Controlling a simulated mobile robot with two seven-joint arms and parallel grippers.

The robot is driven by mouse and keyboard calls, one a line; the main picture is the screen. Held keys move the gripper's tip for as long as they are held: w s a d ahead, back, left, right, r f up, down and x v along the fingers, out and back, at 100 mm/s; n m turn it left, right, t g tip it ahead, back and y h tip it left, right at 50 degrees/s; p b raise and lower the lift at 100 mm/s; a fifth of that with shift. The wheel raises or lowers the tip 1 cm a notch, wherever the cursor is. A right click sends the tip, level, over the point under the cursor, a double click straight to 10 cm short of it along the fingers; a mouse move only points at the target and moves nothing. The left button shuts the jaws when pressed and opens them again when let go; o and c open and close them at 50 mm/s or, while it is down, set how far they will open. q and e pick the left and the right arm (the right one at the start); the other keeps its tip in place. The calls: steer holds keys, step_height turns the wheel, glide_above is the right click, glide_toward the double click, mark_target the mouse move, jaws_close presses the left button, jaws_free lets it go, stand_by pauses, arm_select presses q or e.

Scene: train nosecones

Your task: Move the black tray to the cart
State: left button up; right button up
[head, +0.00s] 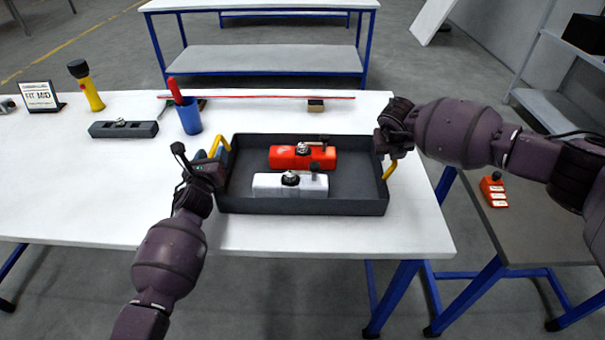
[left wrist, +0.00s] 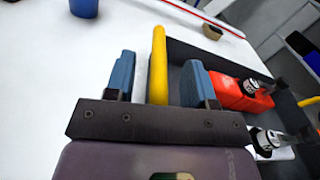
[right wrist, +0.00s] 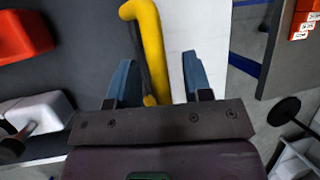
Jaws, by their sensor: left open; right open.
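The black tray (head: 345,200) sits on the white table, with a yellow handle at each end. It holds a red block (head: 287,158) and a white block (head: 290,187), each with dark and metal fittings on top. My left gripper (head: 212,172) is at the left handle; in the left wrist view the yellow handle (left wrist: 158,65) stands between its open blue fingers. My right gripper (head: 388,150) is at the right handle; in the right wrist view that handle (right wrist: 152,50) lies between its open fingers. Whether the fingers touch the handles cannot be told.
A dark grey surface on a blue frame (head: 520,220), possibly the cart, stands right of the table with a red item (head: 493,190) on it. Behind the tray are a blue cup (head: 190,117) and a long red strip. A dark block (head: 123,129) and yellow flashlight (head: 90,90) are left.

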arm_select(q)
jaws_close()
arm_select(e)
jaws_close()
arm_select(q)
steer(key=shift+w+r, duration=0.1)
steer(key=shift+r, duration=0.2)
arm_select(e)
steer(key=shift+w+r, duration=0.1)
steer(key=shift+r, duration=0.15)
